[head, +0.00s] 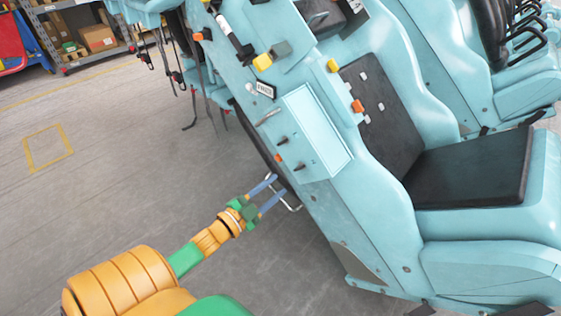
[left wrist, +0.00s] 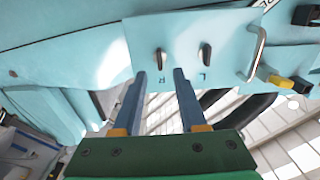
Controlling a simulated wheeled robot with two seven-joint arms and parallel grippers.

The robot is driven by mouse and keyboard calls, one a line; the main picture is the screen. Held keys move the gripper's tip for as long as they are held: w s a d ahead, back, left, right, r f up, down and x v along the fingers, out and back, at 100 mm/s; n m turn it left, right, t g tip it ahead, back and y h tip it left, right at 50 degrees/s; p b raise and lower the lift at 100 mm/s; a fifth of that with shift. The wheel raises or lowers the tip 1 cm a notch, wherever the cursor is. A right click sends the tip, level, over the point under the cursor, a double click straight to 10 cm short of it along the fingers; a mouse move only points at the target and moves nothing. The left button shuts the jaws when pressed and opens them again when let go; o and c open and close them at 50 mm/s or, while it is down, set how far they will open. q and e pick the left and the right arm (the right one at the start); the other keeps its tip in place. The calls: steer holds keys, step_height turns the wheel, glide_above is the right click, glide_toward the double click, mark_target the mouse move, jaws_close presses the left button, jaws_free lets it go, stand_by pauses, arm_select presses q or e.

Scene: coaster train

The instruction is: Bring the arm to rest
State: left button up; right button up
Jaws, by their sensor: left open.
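My left arm, orange and green, reaches in from the bottom left of the head view. Its gripper (head: 278,186) has two blue fingers that stand apart with nothing between them. They are close to the lower side of the light blue coaster car (head: 345,215), by a thin metal loop handle (head: 291,205). In the left wrist view the open fingers (left wrist: 160,74) point at a light blue panel (left wrist: 183,38) with two dark knobs. I cannot tell whether the fingertips touch the car. My right gripper is not in view.
A black seat (head: 470,170) and an opened-out light blue panel (head: 315,130) are on the car. Dark cables or levers (head: 190,110) hang at its left. Shelves with boxes (head: 97,38) stand at the back left. The grey floor (head: 100,190) at left is clear.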

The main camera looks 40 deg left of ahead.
arm_select(q)
steer(key=shift+f, duration=0.1)
steer(key=s+d+f+n+g+y, duration=0.1)
steer(key=s+f+n+g, duration=0.4)
steer(key=f, duration=0.6)
steer(key=s+d+f+g+y, duration=0.1)
steer(key=s+f+g, duration=0.4)
steer(key=f, duration=0.7)
steer(key=s+d+f+n+g, duration=0.1)
steer(key=s+d+f+g, duration=0.2)
steer(key=s, duration=0.7)
steer(key=s+d+f+g+p, duration=0.1)
steer(key=s+d+f+g, duration=0.3)
steer(key=s, duration=0.7)
step_height(320, 180, down, 3)
steer(key=d, duration=0.2)
steer(key=shift+s+d+f+n+h, duration=0.15)
steer(key=shift+s+d+n+h, duration=0.05)
steer(key=shift+d+n+h, duration=0.2)
